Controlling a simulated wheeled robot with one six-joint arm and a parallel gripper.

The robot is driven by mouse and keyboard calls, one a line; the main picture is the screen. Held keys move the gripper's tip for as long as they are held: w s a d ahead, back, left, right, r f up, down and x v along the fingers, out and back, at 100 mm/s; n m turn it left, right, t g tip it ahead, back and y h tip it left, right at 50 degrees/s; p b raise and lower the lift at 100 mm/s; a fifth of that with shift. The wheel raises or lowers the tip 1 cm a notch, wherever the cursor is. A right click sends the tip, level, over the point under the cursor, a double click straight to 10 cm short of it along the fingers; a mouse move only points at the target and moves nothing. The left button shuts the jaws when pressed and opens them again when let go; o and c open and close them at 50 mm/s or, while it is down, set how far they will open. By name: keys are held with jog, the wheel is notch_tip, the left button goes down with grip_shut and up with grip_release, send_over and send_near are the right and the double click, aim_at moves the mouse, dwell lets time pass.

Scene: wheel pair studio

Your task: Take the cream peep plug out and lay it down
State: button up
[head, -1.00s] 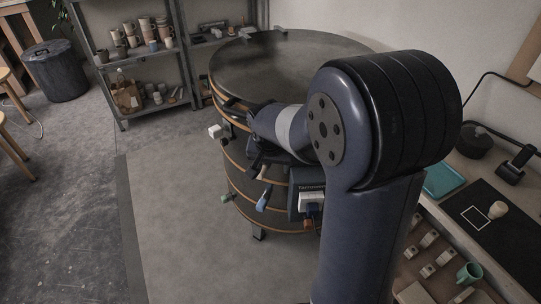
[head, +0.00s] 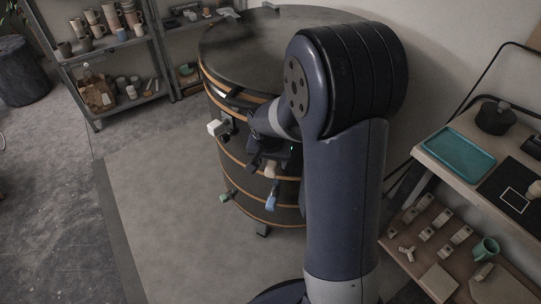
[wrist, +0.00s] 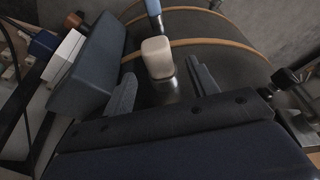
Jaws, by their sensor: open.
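The cream peep plug (head: 271,170) shows at the side of the dark, banded kiln (head: 240,172), above a blue plug (head: 271,202). In the wrist view the cream plug (wrist: 157,57) is a pale rounded block in front of a grey metallic piece, and the blue plug (wrist: 153,10) is beyond it. My gripper (wrist: 162,87) is open, with one finger on each side of the cream plug's line and a gap visible to each. It is close to the kiln's side in the head view (head: 263,160). I cannot tell how deep the plug sits.
A green plug (head: 226,195) and a white-ended part (head: 215,128) stick out from the kiln's left side. A dark box (wrist: 95,65) is close at left in the wrist view. At right, a bench holds a teal tray (head: 460,153) and a black mat (head: 494,187) with a white outline.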

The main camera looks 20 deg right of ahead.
aim_at(272, 167)
jog(key=shift+x, duration=1.45)
jog(key=shift+c, duration=0.3)
jog(key=c, duration=1.2)
